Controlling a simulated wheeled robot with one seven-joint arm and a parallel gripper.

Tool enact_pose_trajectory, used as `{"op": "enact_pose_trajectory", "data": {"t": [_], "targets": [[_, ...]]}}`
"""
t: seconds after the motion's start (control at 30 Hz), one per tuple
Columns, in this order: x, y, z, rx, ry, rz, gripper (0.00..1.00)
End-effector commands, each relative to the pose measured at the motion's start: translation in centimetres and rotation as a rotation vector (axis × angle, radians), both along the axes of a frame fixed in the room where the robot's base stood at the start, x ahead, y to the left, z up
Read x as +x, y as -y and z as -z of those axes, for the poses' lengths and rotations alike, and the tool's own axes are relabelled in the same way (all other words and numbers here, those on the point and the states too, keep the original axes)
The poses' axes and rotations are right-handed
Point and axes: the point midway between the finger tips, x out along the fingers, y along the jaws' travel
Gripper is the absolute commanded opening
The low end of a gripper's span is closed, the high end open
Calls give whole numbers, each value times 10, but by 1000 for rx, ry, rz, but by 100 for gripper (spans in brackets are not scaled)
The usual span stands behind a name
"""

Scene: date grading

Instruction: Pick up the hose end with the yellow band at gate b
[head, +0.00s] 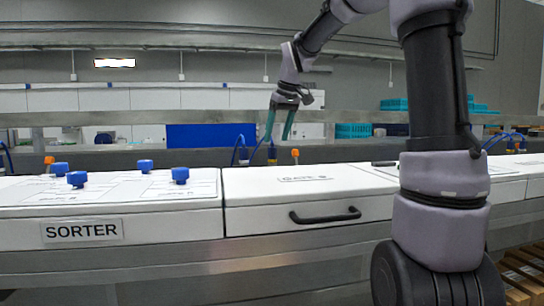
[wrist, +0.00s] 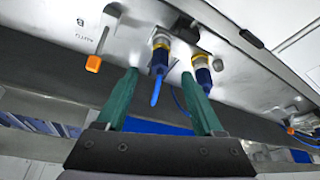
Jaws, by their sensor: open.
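My gripper (head: 278,138) hangs fingers-down behind the white cabinet marked GATE, its letter too small to read; it also shows in the wrist view (wrist: 160,73). Its two green fingers are apart with nothing held. In the wrist view a blue hose end (wrist: 158,60) with a yellow band at its fitting lies between the fingers' lines, just beyond the tips. A second blue hose end (wrist: 203,76), also with a yellowish band, sits right of it, close to the right finger. Whether the fingers touch either is unclear. In the head view blue hoses (head: 241,150) rise behind the cabinet.
An orange lever (wrist: 93,63) is on the metal panel left of the fingers. More hoses (wrist: 300,131) show at the right. The white cabinet top (head: 250,182) and SORTER bench (head: 30,195) with blue knobs (head: 180,175) stand in front.

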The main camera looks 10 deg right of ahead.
Motion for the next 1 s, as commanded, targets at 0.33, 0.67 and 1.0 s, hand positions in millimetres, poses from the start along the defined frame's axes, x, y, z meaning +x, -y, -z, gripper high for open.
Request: {"op": "enact_pose_trajectory", "data": {"t": [0.33, 0.67, 1.0], "targets": [[14, -6, 35, 1, -2, 1, 69], [33, -13, 74, 0, -2, 1, 69], [35, -14, 77, 1, 1, 2, 50]]}}
